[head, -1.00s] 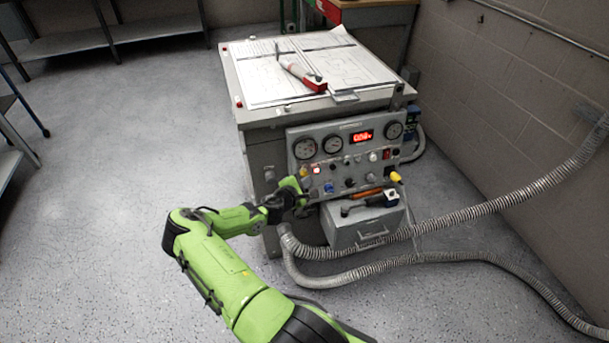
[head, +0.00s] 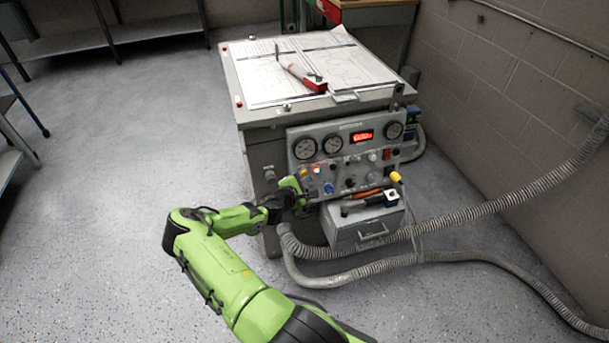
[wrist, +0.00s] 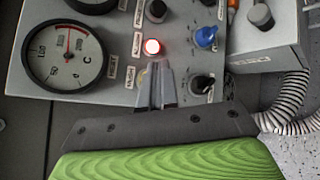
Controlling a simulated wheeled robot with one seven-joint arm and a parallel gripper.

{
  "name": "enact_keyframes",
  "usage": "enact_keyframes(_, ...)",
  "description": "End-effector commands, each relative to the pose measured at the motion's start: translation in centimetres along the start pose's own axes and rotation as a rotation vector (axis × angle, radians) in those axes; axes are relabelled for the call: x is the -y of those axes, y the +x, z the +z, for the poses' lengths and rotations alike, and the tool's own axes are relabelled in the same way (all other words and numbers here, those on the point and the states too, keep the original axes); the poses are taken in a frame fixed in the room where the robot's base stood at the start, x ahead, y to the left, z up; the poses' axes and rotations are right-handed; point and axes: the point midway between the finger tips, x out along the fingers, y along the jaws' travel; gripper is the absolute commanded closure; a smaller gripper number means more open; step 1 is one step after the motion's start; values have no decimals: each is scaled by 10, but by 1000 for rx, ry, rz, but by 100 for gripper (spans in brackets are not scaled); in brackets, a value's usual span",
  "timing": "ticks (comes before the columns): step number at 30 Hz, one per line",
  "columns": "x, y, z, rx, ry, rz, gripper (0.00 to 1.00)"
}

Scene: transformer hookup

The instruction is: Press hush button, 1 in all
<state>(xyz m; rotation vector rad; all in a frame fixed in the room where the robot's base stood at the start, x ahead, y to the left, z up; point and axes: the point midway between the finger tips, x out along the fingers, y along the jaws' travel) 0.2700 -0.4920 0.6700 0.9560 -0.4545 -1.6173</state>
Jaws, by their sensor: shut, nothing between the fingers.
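The control panel (head: 357,152) is on the front of the grey cabinet. My gripper (wrist: 158,88) is shut and empty, its fingertips at the panel face just below the lit red light (wrist: 152,47) in the wrist view. A small tag (wrist: 130,82) left of the fingertips seems to read HUSH. The hush button itself is not clearly seen; the fingertips cover the spot beside that tag. I cannot tell whether they touch it. In the head view my gripper (head: 300,188) is at the panel's lower left, by the lit light (head: 317,170).
A dial gauge (wrist: 65,52), a blue knob (wrist: 206,37) and a black knob (wrist: 202,84) surround the fingers. A grey box (head: 362,226) with tools on top sits under the panel. Ribbed hoses (head: 470,215) run right. The floor at left is clear.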

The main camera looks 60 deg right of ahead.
Motion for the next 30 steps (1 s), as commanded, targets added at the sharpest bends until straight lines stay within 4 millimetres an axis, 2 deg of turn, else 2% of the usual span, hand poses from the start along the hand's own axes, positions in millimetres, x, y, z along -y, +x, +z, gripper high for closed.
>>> enact_keyframes(30, -7, 10, -7, 0, 1, 0, 100)
